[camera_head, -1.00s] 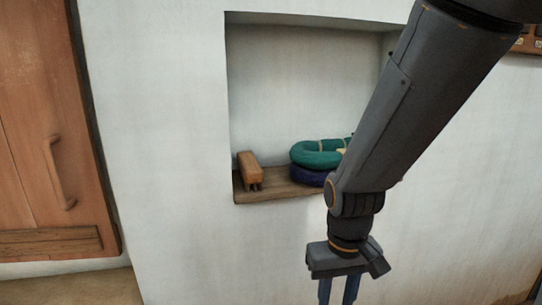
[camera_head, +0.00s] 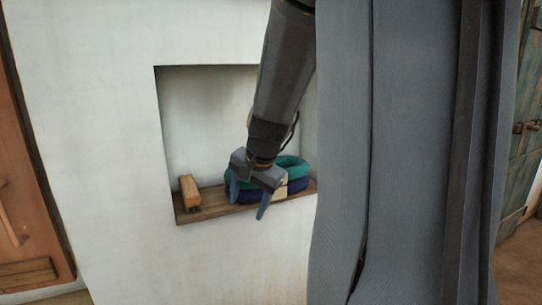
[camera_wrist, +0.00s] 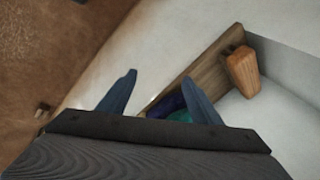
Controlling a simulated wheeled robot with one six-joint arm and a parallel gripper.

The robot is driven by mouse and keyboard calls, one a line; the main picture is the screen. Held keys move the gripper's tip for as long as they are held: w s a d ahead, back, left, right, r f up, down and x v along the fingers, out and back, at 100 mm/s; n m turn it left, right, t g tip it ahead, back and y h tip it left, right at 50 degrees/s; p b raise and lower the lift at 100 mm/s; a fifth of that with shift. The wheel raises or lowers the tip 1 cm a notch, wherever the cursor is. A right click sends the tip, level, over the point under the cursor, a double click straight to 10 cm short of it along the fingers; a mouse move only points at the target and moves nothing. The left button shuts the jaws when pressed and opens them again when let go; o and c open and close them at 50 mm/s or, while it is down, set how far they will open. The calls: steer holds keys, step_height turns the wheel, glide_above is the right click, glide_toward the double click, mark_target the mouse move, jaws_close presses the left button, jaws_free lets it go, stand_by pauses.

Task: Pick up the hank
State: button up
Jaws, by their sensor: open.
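A teal green hank (camera_head: 292,168) lies on top of a dark blue hank (camera_head: 296,187) on the wooden shelf of a wall niche. A cream-coloured piece, perhaps a tag or band, shows at their front. My gripper (camera_head: 248,200) is open and empty, in front of the hanks, its fingers pointing down, and it hides part of them. In the wrist view my two fingers (camera_wrist: 160,92) are spread apart, with bits of the blue hank (camera_wrist: 168,103) and the green hank (camera_wrist: 180,116) showing between and beside them.
The wooden niche shelf (camera_head: 214,206) carries a small orange-brown wooden brush or block (camera_head: 189,192) at its left end, also in the wrist view (camera_wrist: 242,71). A wooden door (camera_head: 30,180) stands at left. A blue-green door (camera_head: 526,140) is at far right.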

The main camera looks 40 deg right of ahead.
mark_target(297, 168)
steer(key=d+r+m+t+h, duration=0.1)
steer(key=d+r+m, duration=0.3)
steer(key=d, duration=0.3)
steer(key=d+r+m+t, duration=0.1)
steer(key=d+r+m, duration=0.2)
steer(key=d+r, duration=0.3)
steer(key=shift+d+p+x, duration=0.2)
steer(key=shift+p+x, duration=0.2)
steer(key=shift+x, duration=1.1)
steer(key=shift+d+p+x, duration=0.25)
steer(key=shift+p+x, duration=0.15)
steer(key=shift+x, duration=1.05)
steer(key=shift+d+p+x, duration=0.2)
steer(key=shift+p+x, duration=0.2)
steer(key=shift+x, duration=1.1)
steer(key=shift+s, duration=0.15)
